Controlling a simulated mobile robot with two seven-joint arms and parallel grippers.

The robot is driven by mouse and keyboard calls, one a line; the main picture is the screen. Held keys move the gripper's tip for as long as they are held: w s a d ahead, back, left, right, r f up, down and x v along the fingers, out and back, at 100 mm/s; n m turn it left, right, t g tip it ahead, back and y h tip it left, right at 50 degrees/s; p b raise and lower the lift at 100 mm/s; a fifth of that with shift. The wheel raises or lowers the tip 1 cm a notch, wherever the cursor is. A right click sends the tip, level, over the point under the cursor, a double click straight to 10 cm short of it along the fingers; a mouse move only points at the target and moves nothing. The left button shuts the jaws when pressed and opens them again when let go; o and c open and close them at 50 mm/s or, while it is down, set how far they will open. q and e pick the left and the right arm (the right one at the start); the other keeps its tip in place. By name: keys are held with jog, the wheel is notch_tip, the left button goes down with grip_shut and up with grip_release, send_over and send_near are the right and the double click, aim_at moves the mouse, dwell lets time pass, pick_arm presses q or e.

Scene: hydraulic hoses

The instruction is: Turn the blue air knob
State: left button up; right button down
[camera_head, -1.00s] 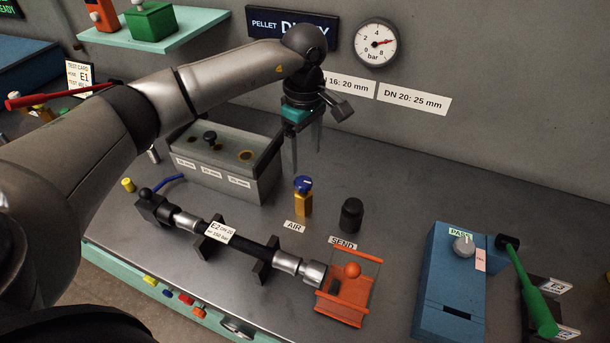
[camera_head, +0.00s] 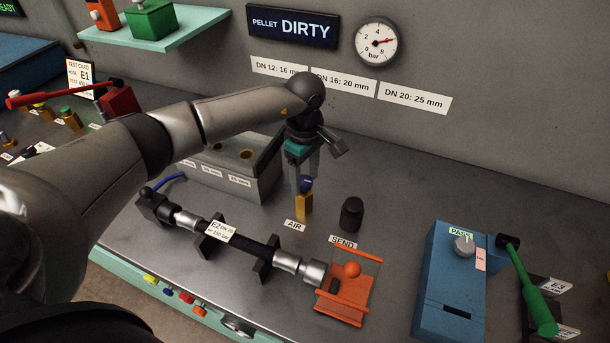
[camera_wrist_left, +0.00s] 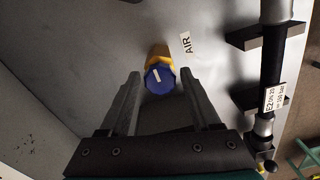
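The blue air knob (camera_head: 306,183) sits on top of a yellow-orange valve body (camera_head: 304,205) behind the AIR label (camera_head: 295,225). In the left wrist view the knob (camera_wrist_left: 159,78) has a white mark on its top and lies just beyond and between the two fingertips. My left gripper (camera_head: 303,185) points down at the knob, with its fingers apart and nothing between them; it also shows in the left wrist view (camera_wrist_left: 163,85). Whether a finger touches the knob cannot be told. My right gripper is not in view.
A black SEND button (camera_head: 351,215) stands right of the knob. A hose assembly (camera_head: 245,243) lies in front, ending at an orange catcher (camera_head: 345,300). A grey box with holes (camera_head: 262,185) is behind left. A gauge (camera_head: 376,42) and a DIRTY display (camera_head: 292,27) are on the wall.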

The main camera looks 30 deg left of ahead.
pick_arm(q)
grip_shut()
jog(key=shift+n, duration=0.3)
jog(key=n, duration=0.3)
jog(key=shift+w+n, duration=0.15)
jog(key=shift+n, duration=0.15)
jog(key=n, duration=0.4)
jog(key=shift+w+n, duration=0.1)
jog(key=shift+n, duration=0.2)
jog(key=n, duration=0.4)
jog(key=shift+a+r, duration=0.1)
jog(key=n+p, duration=0.1)
jog(key=n, duration=0.4)
jog(key=shift+w, duration=0.1)
jog(key=shift+a, duration=0.1)
